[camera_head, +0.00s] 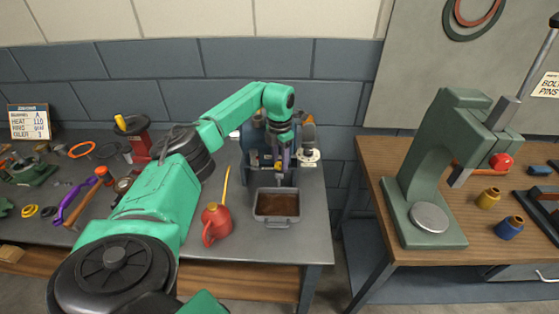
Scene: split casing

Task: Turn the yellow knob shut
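My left arm reaches across the bench, and my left gripper (281,160) hangs pointing down at the front of a blue-grey machine (259,137). The gripper and wrist cover much of the machine's front. A small yellow part (278,165) shows right at the fingertips; it may be the yellow knob, but it is too small and covered to be sure. I cannot tell whether the fingers touch it, or whether they are open or shut. My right gripper is not in view.
A grey tray (277,218) with brown contents stands below the gripper. A red oil can (216,222) with a long yellow spout stands to its left. A red device (136,137) with a yellow-topped lever stands farther left. A green press (432,180) stands on the right table.

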